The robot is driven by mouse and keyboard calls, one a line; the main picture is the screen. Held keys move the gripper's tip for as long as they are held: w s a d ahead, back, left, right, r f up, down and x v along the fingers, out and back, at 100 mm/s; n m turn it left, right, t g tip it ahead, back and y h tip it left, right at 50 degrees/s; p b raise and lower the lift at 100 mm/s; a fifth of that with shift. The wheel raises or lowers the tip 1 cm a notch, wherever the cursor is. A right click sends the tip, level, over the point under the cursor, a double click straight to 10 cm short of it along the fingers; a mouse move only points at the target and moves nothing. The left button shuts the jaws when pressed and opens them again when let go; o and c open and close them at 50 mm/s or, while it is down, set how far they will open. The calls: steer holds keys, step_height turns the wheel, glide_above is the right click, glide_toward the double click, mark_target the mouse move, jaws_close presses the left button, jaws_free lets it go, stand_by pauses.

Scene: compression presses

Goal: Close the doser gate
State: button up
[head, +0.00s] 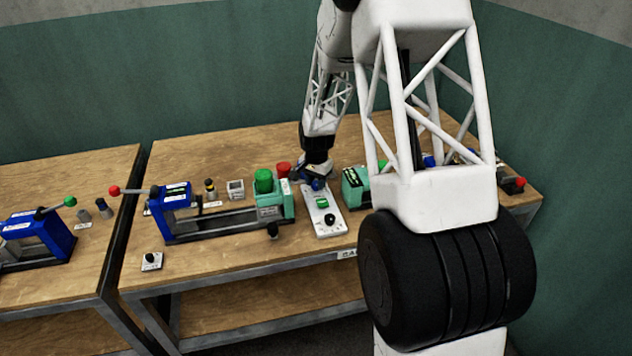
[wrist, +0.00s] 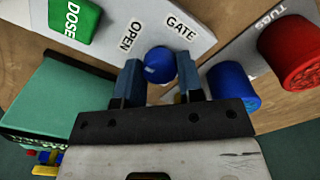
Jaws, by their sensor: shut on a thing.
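The doser is a white panel (head: 318,226) on the bench in the head view, with a green button (head: 322,202) and a black knob (head: 330,219). In the wrist view, the panel (wrist: 205,38) carries the words GATE and OPEN and a green DOSE button (wrist: 75,18). A round blue gate knob (wrist: 161,64) sits beside those words. My gripper (wrist: 160,78) has a finger on each side of this knob and is shut on it. In the head view my gripper (head: 317,181) is at the panel's far end, where the knob is mostly hidden.
Beside my right finger in the wrist view are a blue cylinder (wrist: 233,86) and a red cylinder (wrist: 290,52), by a plate marked TUBS. A green machine part (wrist: 60,98) is close on the left. A blue-and-green press (head: 215,222) stands left of the panel in the head view.

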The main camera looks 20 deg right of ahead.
steer(key=shift+n, duration=0.5)
steer(key=n, duration=0.3)
steer(key=shift+n, duration=0.4)
steer(key=n, duration=1.3)
steer(key=o, duration=0.9)
